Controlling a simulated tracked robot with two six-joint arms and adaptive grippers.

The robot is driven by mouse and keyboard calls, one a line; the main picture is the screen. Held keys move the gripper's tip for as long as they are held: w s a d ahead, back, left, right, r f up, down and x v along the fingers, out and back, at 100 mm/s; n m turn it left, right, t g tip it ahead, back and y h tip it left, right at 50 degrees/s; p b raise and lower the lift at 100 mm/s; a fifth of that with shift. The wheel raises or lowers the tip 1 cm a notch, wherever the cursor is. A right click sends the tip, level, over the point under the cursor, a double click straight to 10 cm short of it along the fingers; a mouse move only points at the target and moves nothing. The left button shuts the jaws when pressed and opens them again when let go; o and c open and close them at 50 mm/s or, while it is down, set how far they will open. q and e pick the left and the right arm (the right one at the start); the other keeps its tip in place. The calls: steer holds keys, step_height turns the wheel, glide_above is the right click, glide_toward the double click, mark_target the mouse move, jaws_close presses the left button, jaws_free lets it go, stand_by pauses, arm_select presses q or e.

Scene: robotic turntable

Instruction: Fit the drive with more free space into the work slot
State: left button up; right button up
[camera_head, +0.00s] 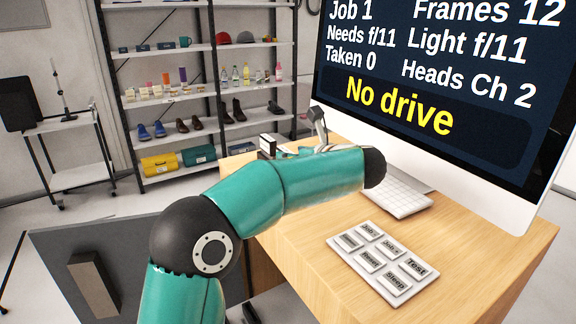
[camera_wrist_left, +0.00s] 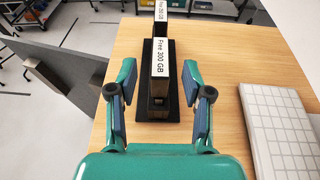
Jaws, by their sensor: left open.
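In the left wrist view, a dark drive labelled "Free 300 GB" (camera_wrist_left: 159,58) stands upright in a black stand (camera_wrist_left: 172,104) on the desk. A second labelled drive (camera_wrist_left: 161,12) stands behind it; its number is too small to read surely. My left gripper (camera_wrist_left: 159,82) is open, its fingers on either side of the near drive with gaps showing. In the head view my forearm hides most of this gripper; a dark block with a white top (camera_head: 269,143) shows beyond it. The monitor (camera_head: 440,80) reads "No drive". I cannot make out the work slot. My right gripper is not in view.
A keypad (camera_head: 382,262) with several labelled buttons lies on the wooden desk (camera_head: 300,265). A white keyboard (camera_head: 402,195) lies below the monitor; it also shows right of the gripper in the wrist view (camera_wrist_left: 285,130). A grey panel (camera_wrist_left: 60,75) stands left of the desk.

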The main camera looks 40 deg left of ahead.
arm_select(q)
steer(key=p+x, duration=0.1)
steer(key=x, duration=0.3)
steer(key=shift+a+f, duration=0.15)
steer(key=shift+f, duration=0.15)
steer(key=shift+c, duration=0.2)
jaws_close()
